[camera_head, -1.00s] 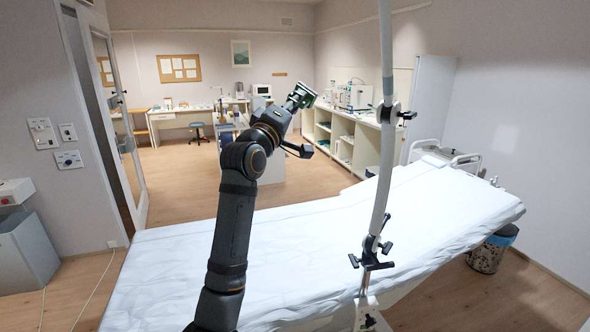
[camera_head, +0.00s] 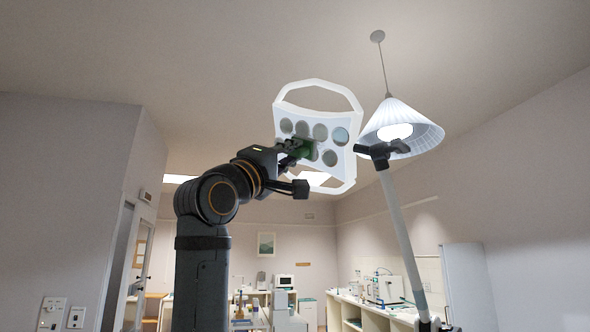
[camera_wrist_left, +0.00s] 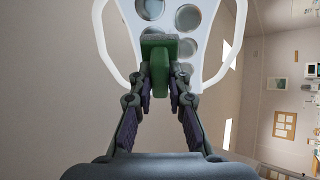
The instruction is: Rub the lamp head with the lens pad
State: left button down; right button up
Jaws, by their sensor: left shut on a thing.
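The lamp head (camera_head: 340,120) is a white panel with several round lenses and white loop handles, raised high near the middle of the head view. It also shows at the top of the left wrist view (camera_wrist_left: 212,12). My left gripper (camera_head: 296,150) is in front of its lower left part, shut on the green lens pad (camera_head: 309,151). In the left wrist view, the pad (camera_wrist_left: 160,48) sticks out beyond the fingertips and overlaps the lower lenses. I cannot tell whether it touches the panel. My right gripper is not in view.
A grey pole (camera_head: 398,220) with a black clamp (camera_head: 382,152) stands right of the lamp head. A lit cone-shaped ceiling lamp (camera_head: 402,125) hangs behind it. Benches with equipment (camera_head: 380,290) are far back. The space left of my arm is free.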

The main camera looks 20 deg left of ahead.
aim_at(307, 145)
pick_arm(q)
jog(key=p+x, duration=0.2)
jog(key=x, duration=0.1)
jog(key=p+x, duration=0.1)
jog(key=p, duration=0.1)
jog(key=shift+w+d+r, duration=0.1)
jog(key=shift+d+r, duration=0.15)
jog(key=shift+d, duration=0.05)
jog(key=shift+w+d+r+p, duration=0.25)
jog(key=shift+w+p, duration=0.15)
jog(key=shift+w, duration=0.1)
jog(key=shift+w+f, duration=0.1)
jog(key=shift+w, duration=0.1)
jog(key=shift+d, duration=0.1)
jog(key=shift+p+x, duration=0.85)
jog(key=shift+p, duration=0.05)
